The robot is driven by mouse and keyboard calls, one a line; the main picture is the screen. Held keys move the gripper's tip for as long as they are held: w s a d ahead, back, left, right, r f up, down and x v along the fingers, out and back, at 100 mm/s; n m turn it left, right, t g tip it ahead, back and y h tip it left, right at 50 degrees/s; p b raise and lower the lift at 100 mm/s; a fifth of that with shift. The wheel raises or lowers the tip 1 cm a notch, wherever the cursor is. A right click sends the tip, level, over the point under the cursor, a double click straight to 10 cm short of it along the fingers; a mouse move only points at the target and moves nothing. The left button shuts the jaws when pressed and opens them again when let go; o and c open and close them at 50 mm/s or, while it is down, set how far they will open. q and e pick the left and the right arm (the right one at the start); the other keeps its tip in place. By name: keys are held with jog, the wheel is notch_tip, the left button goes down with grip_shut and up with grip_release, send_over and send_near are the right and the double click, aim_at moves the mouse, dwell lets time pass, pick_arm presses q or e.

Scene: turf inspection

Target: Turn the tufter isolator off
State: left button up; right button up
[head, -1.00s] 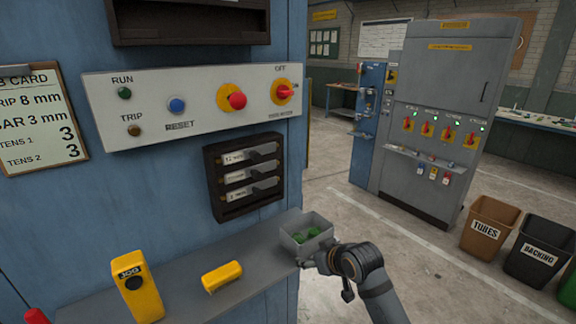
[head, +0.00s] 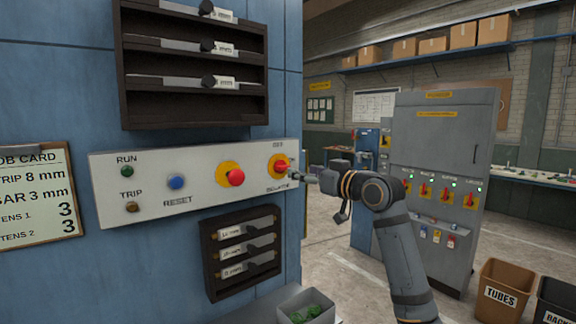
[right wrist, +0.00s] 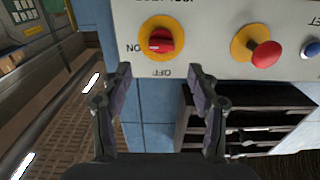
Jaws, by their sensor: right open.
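The isolator is a red rotary handle on a yellow disc (head: 280,166) at the right end of the white control panel. In the right wrist view the isolator (right wrist: 162,40) appears upside down, with ON at its left and OFF below it. Its handle looks sideways, toward ON. My right gripper (head: 300,178) is just right of the isolator in the head view. In the right wrist view the gripper (right wrist: 161,82) is open and empty, its fingers apart and short of the handle. My left gripper is not in view.
A red mushroom button (head: 236,177) on yellow sits left of the isolator, with a blue reset button (head: 176,182) beyond it. Dark slotted racks (head: 240,252) are above and below the panel. A grey bin (head: 305,308) stands below. A grey cabinet (head: 440,150) has similar red switches.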

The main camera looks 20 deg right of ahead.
aim_at(286, 167)
jog(key=p+x, duration=0.1)
jog(key=x, duration=0.2)
jog(key=p+x, duration=0.2)
jog(key=x, duration=0.2)
jog(key=shift+a+r, duration=0.15)
jog(key=shift+r, duration=0.05)
jog(key=shift+w+a+f, duration=0.1)
jog(key=shift+w+f, duration=0.15)
jog(key=shift+w, duration=0.25)
jog(key=c, duration=1.2)
jog(key=shift+o, duration=0.2)
